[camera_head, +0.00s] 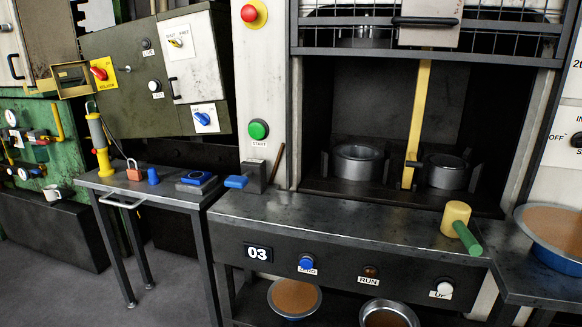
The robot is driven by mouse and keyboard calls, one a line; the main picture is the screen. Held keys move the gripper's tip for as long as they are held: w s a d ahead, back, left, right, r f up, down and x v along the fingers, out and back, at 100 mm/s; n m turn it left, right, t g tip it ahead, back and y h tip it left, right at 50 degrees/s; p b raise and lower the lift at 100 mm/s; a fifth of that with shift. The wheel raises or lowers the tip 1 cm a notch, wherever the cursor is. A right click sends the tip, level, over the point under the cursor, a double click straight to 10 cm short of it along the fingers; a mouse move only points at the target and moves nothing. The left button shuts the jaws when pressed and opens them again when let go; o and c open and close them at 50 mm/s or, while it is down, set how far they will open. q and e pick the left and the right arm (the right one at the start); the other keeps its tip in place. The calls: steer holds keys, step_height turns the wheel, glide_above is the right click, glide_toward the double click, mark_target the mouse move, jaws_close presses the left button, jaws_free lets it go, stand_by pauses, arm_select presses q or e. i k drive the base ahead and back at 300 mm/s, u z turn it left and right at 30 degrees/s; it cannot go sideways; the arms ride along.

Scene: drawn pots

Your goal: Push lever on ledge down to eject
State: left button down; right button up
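A small dark box (256,175) stands at the left end of the ledge (330,215) in front of the machine. A lever with a blue grip (236,182) sticks out from its left side, roughly level. A thin brown rod (278,163) leans up just right of the box. Inside the machine's opening are two round metal pots (357,163) (446,171), with a tall yellow bar (416,125) upright between them. Neither of my grippers shows in the head view, and nothing touches the lever.
A mallet with a yellow head and green handle (461,228) lies on the ledge's right part. A side table (160,187) at left holds a padlock and small blue items. A blue bowl (550,238) stands at far right. The ledge's middle is clear.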

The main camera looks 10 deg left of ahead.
mark_target(233, 181)
steer(key=z, duration=0.25)
steer(key=i, duration=0.85)
steer(key=u, duration=0.1)
